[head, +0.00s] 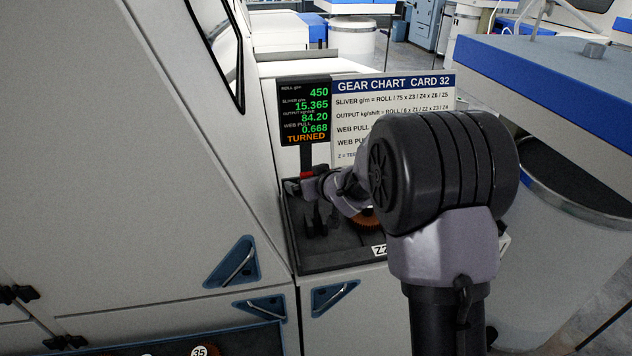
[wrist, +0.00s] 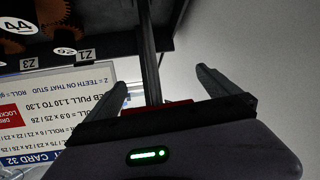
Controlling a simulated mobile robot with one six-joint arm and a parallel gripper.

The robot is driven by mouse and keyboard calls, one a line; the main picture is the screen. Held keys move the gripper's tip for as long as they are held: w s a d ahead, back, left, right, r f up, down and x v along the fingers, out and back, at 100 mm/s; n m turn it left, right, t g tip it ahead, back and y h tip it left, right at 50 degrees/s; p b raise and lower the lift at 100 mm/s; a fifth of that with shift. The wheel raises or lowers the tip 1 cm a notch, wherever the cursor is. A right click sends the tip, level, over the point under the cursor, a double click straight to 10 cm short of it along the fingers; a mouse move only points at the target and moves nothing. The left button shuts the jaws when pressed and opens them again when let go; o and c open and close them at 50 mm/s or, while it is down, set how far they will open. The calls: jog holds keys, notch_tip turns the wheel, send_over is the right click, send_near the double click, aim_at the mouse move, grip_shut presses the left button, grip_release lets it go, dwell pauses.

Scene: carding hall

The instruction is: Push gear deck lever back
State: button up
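The gear deck (head: 287,235) is a dark, open-topped tray on the pale machine, with an orange-brown gear partly showing behind my arm. The right finger is clear of the bar; contact on the left is unclear. In the head view a red spot shows beside the gripper; the lever's foot is hidden.
A display (head: 304,110) reading TURNED and a white gear chart card (head: 348,103) stand behind the deck. A tall pale machine panel (head: 130,150) slopes up at left. A grey bin (head: 580,215) stands at right under a blue-edged table (head: 540,70).

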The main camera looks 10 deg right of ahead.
jog(key=p+v, duration=0.2)
jog(key=v, duration=1.5)
jog(key=shift+p, duration=0.3)
jog(key=shift+s, duration=0.1)
jog(key=s+d+f+m+g+h+b, duration=0.25)
jog(key=s+f+m+h+b, duration=0.2)
jog(key=s+f+b, duration=0.75)
jog(key=s+a+f+m+g+y+b, duration=0.1)
jog(key=s+a+f+b, duration=0.3)
jog(key=s, duration=0.4)
jog(key=s+a+f+m+g+y+b, duration=0.1)
jog(key=s+a+f+g+y+b, duration=0.1)
jog(key=s+b, duration=0.5)
jog(key=a+f+y, duration=0.1)
jog(key=a, duration=0.1)
jog(key=shift+s+a+f, duration=0.35)
jog(key=shift+s+a, duration=0.05)
